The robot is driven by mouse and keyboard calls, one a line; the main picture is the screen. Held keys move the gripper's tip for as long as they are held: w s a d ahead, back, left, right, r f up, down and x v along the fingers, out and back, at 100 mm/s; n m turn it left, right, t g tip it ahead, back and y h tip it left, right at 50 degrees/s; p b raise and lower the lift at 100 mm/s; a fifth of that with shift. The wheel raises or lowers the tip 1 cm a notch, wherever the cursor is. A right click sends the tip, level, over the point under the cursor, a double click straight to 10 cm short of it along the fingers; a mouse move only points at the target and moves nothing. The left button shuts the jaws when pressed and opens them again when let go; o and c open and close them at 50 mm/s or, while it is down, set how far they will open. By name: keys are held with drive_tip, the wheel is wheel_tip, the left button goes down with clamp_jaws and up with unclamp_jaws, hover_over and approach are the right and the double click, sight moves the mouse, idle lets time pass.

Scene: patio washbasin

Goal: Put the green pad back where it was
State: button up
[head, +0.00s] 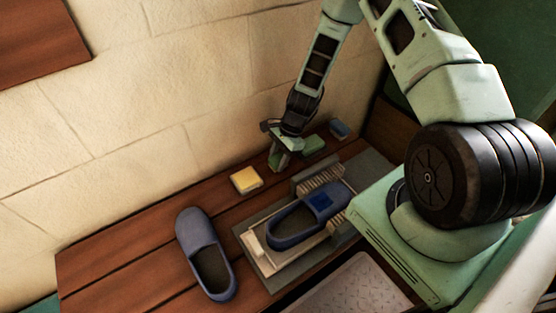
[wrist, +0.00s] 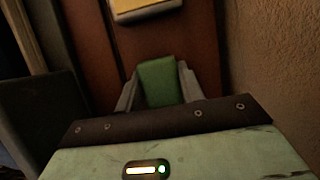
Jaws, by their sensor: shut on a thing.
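My gripper (head: 279,158) is at the back of the wooden bench, pointing down, shut on a green pad. In the wrist view the green pad (wrist: 158,82) stands between the two fingers (wrist: 159,88). In the head view the held pad is small and partly covered by the fingers. I cannot tell whether it touches the boards. Another green block (head: 313,145) lies on the bench just right of my gripper.
A yellow pad (head: 246,180) lies left of and nearer than my gripper. A blue block (head: 339,129) lies at the back right. A blue slipper (head: 290,228) sits in a tray fixture with brushes (head: 317,180); another slipper (head: 203,242) lies left. The wall (head: 150,150) runs close behind.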

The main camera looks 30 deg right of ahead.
drive_tip(key=shift+f, duration=0.15)
drive_tip(key=o, duration=0.9)
